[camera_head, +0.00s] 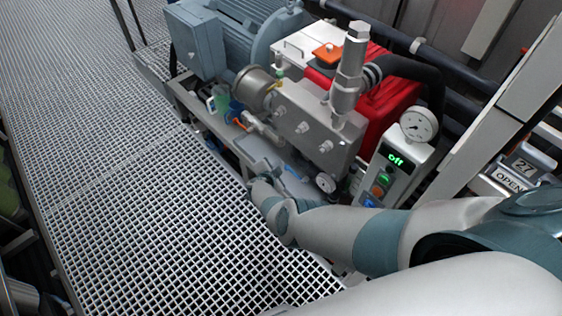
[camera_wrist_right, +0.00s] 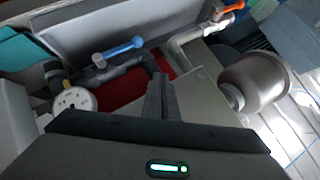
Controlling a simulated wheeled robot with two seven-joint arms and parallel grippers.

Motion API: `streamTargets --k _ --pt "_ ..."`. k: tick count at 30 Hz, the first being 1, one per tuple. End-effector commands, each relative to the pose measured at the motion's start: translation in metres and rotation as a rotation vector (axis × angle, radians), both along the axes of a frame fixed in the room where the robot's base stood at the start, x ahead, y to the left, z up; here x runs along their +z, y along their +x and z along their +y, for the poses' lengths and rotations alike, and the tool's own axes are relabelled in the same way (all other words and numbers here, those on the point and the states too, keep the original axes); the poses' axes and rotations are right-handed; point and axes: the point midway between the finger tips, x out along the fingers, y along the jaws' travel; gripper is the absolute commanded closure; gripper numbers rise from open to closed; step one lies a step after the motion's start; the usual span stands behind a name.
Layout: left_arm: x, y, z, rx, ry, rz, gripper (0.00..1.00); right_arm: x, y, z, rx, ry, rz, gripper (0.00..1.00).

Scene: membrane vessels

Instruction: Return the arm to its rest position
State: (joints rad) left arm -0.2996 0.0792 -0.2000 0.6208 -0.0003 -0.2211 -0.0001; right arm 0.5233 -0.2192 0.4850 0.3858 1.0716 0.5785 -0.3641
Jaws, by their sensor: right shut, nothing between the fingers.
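My right arm reaches in from the right in the head view, stretched out low in front of the pump unit. Its right gripper (camera_head: 258,160) is at the unit's front edge, small and partly lost against the grey frame. In the right wrist view the gripper's fingers (camera_wrist_right: 162,95) are together, with nothing held between them. Beyond the fingers there are a blue-handled valve (camera_wrist_right: 124,48), a white dial gauge (camera_wrist_right: 70,102) and a metal cup-shaped housing (camera_wrist_right: 252,82), all apart from the fingers as far as I can tell. My left gripper is not in view.
The pump unit has a steel block (camera_head: 315,125), a red housing (camera_head: 395,95) and a blue-grey motor (camera_head: 235,35). A control box (camera_head: 392,172) reading "off" stands close beside my forearm, with a gauge (camera_head: 418,124) on top. The grated walkway (camera_head: 120,190) at left is clear.

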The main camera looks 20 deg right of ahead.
Motion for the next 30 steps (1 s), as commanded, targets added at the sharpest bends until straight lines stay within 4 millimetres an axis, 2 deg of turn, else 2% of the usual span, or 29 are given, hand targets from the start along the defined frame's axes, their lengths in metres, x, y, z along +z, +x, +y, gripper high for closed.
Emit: streamTargets --k 22,26,30 --pt "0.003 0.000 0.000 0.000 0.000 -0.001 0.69 0.002 -0.002 0.003 0.004 -0.002 0.001 1.00" --pt "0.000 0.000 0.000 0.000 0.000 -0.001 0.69 -0.010 -0.010 0.000 0.042 -0.021 0.009 1.00" --pt "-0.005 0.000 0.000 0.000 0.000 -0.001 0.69 -0.040 -0.035 -0.003 0.157 -0.072 0.040 1.00"
